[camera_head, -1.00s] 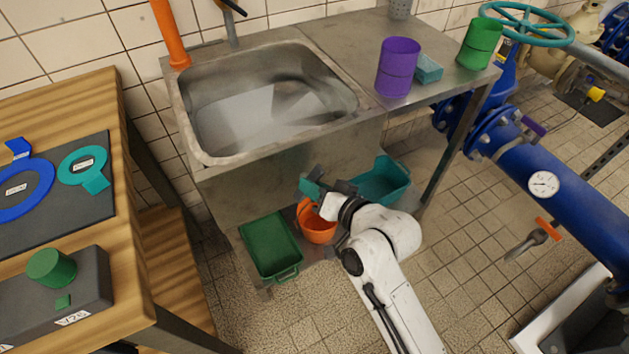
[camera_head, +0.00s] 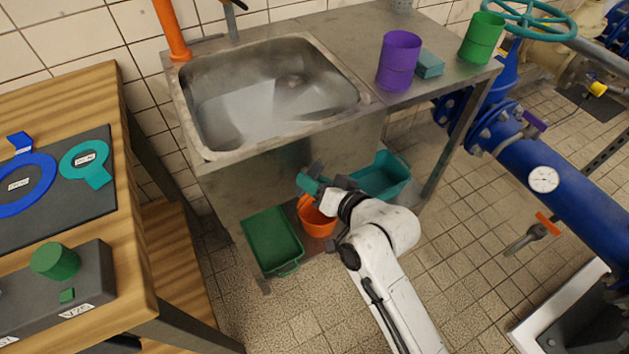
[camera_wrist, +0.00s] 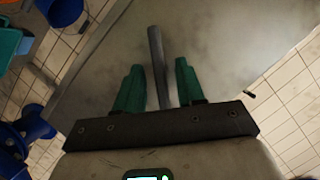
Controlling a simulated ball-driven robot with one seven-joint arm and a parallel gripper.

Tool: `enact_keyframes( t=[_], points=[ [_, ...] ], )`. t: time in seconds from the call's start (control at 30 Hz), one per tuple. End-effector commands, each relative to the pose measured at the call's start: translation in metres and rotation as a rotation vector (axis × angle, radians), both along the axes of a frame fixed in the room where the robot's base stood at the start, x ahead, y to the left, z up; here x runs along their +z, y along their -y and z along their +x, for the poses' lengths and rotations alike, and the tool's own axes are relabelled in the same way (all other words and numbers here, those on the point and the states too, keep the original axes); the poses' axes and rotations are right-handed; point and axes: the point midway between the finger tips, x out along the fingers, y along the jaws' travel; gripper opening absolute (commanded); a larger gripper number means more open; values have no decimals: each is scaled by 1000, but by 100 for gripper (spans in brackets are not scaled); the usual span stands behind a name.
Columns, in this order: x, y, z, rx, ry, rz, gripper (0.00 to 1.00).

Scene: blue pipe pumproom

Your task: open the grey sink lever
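A grey bar (camera_wrist: 155,42) shows in the wrist view, running between the two green fingers of my gripper (camera_wrist: 159,66), with a narrow gap on each side. It looks like the sink lever, though its near end is hidden by the gripper. The fingers are apart. In the head view my gripper (camera_head: 314,179) is in front of the metal sink unit's front panel, below the basin (camera_head: 270,95). The lever cannot be made out clearly there. A grey tap post (camera_head: 232,25) stands behind the basin, its top cut off by the frame.
Below the sink are a green crate (camera_head: 272,240), an orange bucket (camera_head: 318,222) and a teal bin (camera_head: 382,178). A purple cup (camera_head: 399,62) and green cup (camera_head: 482,38) stand on the counter. A wooden table (camera_head: 140,260) is left; blue pipes (camera_head: 570,190) are right.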

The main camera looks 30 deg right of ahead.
Motion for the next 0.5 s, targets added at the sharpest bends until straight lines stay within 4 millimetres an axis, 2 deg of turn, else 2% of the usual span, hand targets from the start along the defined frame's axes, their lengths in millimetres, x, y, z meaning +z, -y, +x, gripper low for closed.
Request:
enact_keyframes(
  t=[0.17,0.5],
  points=[
    [5,4,-14,-1,-1,1,38],
    [24,18,-73,-1,-2,0,38]
  ],
)
